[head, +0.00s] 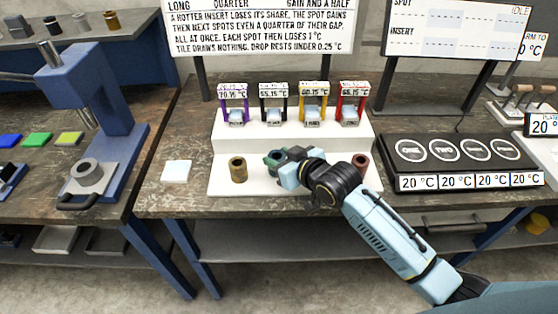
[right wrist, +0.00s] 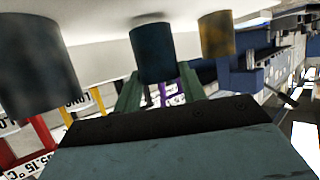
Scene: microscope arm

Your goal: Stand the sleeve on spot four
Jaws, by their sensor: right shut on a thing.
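The heating plate (head: 455,165) on the right of the bench has a row of ringed spots. ONE and TWO are readable, and the rightmost ring (head: 505,149) looks like spot four. All readouts show 20 °C and the rings are bare. Sleeves stand on the white stand's lower step. My right gripper (head: 283,165) is shut on a dark blue sleeve (right wrist: 153,50), its green fingers on either side. I cannot tell whether it is lifted. A brass sleeve (head: 238,169) stands left of it, and a reddish one (head: 360,163) right. My left gripper is out of view.
The white stepped stand (head: 220,130) carries small coloured frames with temperature labels on its upper step. A white tile (head: 176,171) lies left of it. A blue press (head: 95,90) stands on the left bench. Signboards rise behind. My right forearm crosses the bench front.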

